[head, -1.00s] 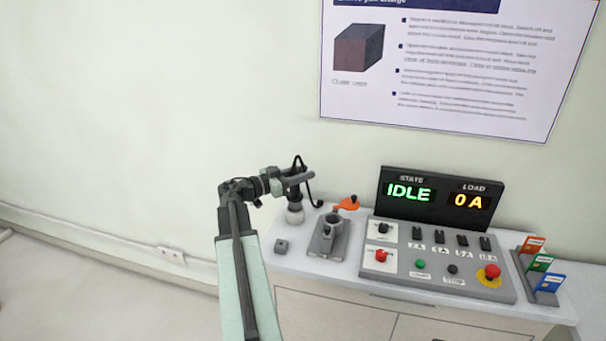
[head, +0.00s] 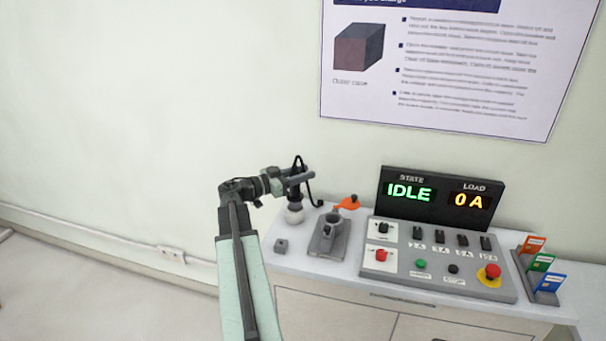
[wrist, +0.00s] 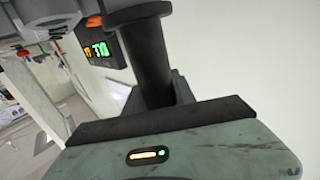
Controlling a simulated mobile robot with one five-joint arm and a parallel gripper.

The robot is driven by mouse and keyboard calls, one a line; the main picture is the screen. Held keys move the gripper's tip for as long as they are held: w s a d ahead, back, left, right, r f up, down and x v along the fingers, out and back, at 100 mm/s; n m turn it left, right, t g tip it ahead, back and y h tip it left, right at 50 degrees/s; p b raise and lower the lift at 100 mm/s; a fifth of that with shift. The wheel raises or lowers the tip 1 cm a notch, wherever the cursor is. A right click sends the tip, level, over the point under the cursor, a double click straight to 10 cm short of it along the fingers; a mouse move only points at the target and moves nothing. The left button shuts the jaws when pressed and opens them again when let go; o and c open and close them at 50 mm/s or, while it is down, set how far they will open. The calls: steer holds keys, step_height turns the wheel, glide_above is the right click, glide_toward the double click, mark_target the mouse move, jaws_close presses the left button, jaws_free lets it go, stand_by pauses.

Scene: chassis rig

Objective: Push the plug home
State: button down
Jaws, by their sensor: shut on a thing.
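My gripper (head: 288,184) is shut on the plug, above the bench's left end. The plug has a black upright body (head: 297,167) with a black cable looping off its right side. A pale rounded part (head: 294,213) shows just below the jaws and seems to be the plug's lower end. In the wrist view, a dark cylinder (wrist: 150,62), seemingly the plug's body, stands between the jaws. A grey socket block (head: 328,236) with a round opening and an orange lever (head: 349,203) sits on the bench to the right of the plug. The plug is apart from it.
A control panel (head: 440,262) with switches and buttons stands right of the socket block. Its display (head: 440,200) reads IDLE and 0 A. A small grey block (head: 281,246) lies at the bench's left end. Coloured cards (head: 541,265) stand at the far right.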

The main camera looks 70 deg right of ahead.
mark_target(295, 197)
steer(key=shift+f+b, duration=2.1)
steer(key=shift+f, duration=0.05)
steer(key=c, duration=0.9)
jaws_free()
steer(key=shift+c, duration=0.2)
steer(key=v, duration=0.8)
steer(key=shift+d, duration=0.1)
